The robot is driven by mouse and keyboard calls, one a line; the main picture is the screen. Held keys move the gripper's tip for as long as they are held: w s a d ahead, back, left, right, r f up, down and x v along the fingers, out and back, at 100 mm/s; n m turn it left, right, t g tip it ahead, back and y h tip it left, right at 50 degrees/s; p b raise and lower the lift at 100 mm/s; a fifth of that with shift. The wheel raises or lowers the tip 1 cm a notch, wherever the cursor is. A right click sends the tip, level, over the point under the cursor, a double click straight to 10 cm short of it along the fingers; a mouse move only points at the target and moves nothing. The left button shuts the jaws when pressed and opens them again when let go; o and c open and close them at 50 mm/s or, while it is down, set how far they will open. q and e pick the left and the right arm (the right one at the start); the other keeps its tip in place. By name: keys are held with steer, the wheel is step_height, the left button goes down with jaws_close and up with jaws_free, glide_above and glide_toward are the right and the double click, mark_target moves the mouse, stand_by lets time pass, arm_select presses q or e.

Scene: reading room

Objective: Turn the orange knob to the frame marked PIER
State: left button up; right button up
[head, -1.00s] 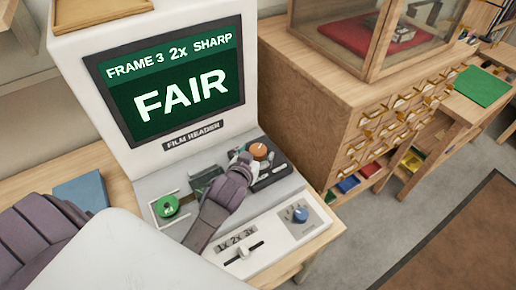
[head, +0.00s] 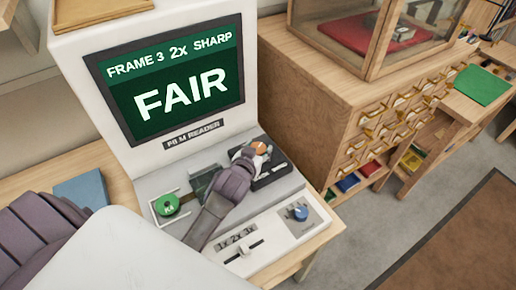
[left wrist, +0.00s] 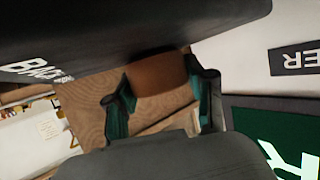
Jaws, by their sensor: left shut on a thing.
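The film reader (head: 205,155) has a screen (head: 170,85) reading "FRAME 3 2x SHARP" with "FAIR" in large letters. The orange knob (head: 258,147) sits at the back right of its deck, partly hidden by my left gripper (head: 255,156). My left gripper is shut on the orange knob. In the left wrist view the knob (left wrist: 158,74) looks brown-orange and lies between the two dark green-padded fingers of my left gripper (left wrist: 163,98). The right gripper is not in view.
On the deck are a green knob (head: 167,205) at left, a blue knob (head: 300,212) at right and a slider (head: 243,249) below "1x 2x 3x". A blue book (head: 82,192) lies left of the reader. A wooden drawer cabinet (head: 310,110) stands to the right.

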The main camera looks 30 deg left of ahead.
arm_select(q)
steer(key=shift+a+r+m+h+p, duration=0.15)
steer(key=shift+r+m+h+p, duration=0.05)
steer(key=shift+m+h+p, duration=0.9)
steer(key=shift+f+m+h+p, duration=0.1)
steer(key=shift+m+h+p, duration=0.35)
steer(key=shift+m+h, duration=0.35)
steer(key=shift+f+m+h, duration=0.1)
steer(key=shift+m+h, duration=0.2)
steer(key=shift+h, duration=0.3)
steer(key=shift+f+m+g+h+b, duration=0.15)
steer(key=shift+m+g+h+b, duration=0.25)
steer(key=shift+m+h+b, duration=0.55)
steer(key=shift+m+g+h+b, duration=0.6)
steer(key=shift+m+h+b, duration=0.25)
steer(key=shift+h+b, duration=0.4)
steer(key=shift+r, duration=0.2)
steer(key=o, duration=1.2)
